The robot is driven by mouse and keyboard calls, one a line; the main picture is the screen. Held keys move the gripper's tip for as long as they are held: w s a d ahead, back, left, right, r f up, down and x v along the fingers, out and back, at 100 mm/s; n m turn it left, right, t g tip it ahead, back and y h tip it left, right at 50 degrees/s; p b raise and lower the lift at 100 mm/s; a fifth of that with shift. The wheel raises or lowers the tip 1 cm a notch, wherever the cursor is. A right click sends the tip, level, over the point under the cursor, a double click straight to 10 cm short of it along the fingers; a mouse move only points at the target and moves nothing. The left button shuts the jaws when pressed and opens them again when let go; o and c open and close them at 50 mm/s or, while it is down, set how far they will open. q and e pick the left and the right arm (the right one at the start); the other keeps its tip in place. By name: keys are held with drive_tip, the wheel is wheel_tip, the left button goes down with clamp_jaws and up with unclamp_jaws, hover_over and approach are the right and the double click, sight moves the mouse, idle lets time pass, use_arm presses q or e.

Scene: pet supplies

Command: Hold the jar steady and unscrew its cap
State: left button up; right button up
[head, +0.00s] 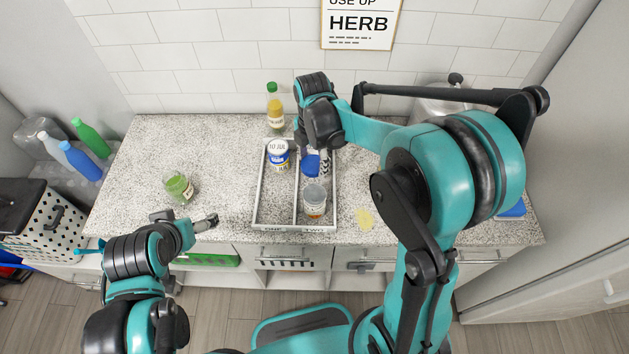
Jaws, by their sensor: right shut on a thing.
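My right gripper (318,152) reaches down over the right compartment of a divided tray. It is shut on a blue-topped item (311,166), mostly hidden by the gripper and wrist. I cannot tell whether it holds the cap alone or the whole item. A clear jar with a grey lid and orange contents (315,202) stands at the near end of that compartment. A white-lidded jar with a blue label (278,156) stands in the left compartment. A glass jar with green contents (179,187) stands on the counter at left. My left gripper (190,220) is open and empty, near the counter's front edge, just below that glass jar.
The tray (257,200) sits mid-counter, with a yellow bottle (274,106) behind it. Green and blue bottles (85,150) stand at far left. The counter (200,140) is clear behind the glass jar.

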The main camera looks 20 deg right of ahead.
sight(313, 182)
wheel_tip(313, 182, down, 11)
drive_tip(key=shift+r+b, duration=0.2)
drive_tip(key=shift+b, duration=0.85)
drive_tip(key=shift+f, duration=0.15)
drive_tip(key=o, duration=1)
